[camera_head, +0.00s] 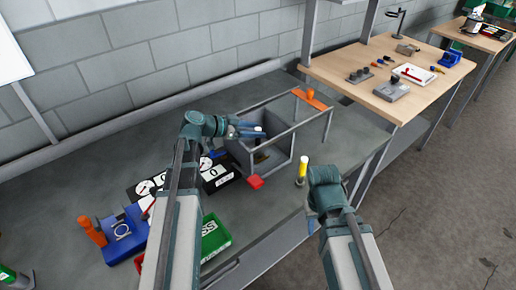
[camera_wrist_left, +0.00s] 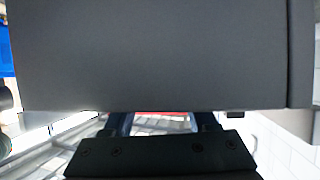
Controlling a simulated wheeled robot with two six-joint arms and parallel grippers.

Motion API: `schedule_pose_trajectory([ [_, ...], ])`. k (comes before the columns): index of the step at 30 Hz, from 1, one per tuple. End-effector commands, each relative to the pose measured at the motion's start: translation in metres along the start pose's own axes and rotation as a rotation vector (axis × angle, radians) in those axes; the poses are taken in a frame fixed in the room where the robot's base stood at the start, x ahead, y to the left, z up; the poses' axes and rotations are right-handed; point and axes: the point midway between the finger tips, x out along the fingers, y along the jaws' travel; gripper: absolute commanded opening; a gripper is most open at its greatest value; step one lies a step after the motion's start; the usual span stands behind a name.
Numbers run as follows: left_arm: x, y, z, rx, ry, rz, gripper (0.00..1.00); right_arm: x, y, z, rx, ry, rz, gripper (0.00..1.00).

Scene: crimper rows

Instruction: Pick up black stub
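I cannot single out the black stub for certain. In the head view my left gripper (camera_head: 254,130) is at the open-framed grey box (camera_head: 283,150), its blue fingers pointing right over the box's left side. A small pale spot shows between the fingers; I cannot tell what it is. In the left wrist view a large dark grey surface (camera_wrist_left: 160,55) fills most of the picture and hides the fingertips. The finger bases show apart below it. My right gripper (camera_head: 312,224) is low by the bench's front edge, mostly hidden by its own arm.
A yellow-and-white cylinder (camera_head: 302,168) stands near the front edge, with a red block (camera_head: 255,182) to its left. Black boxes with dials (camera_head: 217,177), a green bin (camera_head: 213,238) and a blue fixture (camera_head: 123,231) lie left. A wooden bench (camera_head: 345,62) with dark knobs stands beyond.

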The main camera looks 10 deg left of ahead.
Motion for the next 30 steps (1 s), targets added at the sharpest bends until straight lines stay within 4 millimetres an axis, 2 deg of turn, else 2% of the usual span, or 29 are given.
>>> schedule_pose_trajectory([
  [1, -0.0002, 0.0000, 0.0000, 0.000, 0.000, 0.000, 0.47, -0.0001, 0.0000, 0.0000, 0.000, 0.000, 0.000, 0.35],
  [9, -0.0003, -0.0001, 0.0001, 0.000, 0.000, 0.000, 0.00, -0.0001, 0.0000, 0.0000, 0.000, 0.000, 0.000, 0.35],
  [30, -0.0004, -0.0001, 0.0002, 0.000, 0.000, 0.000, 0.00, -0.0001, 0.0000, 0.0000, 0.000, 0.000, 0.000, 0.35],
])
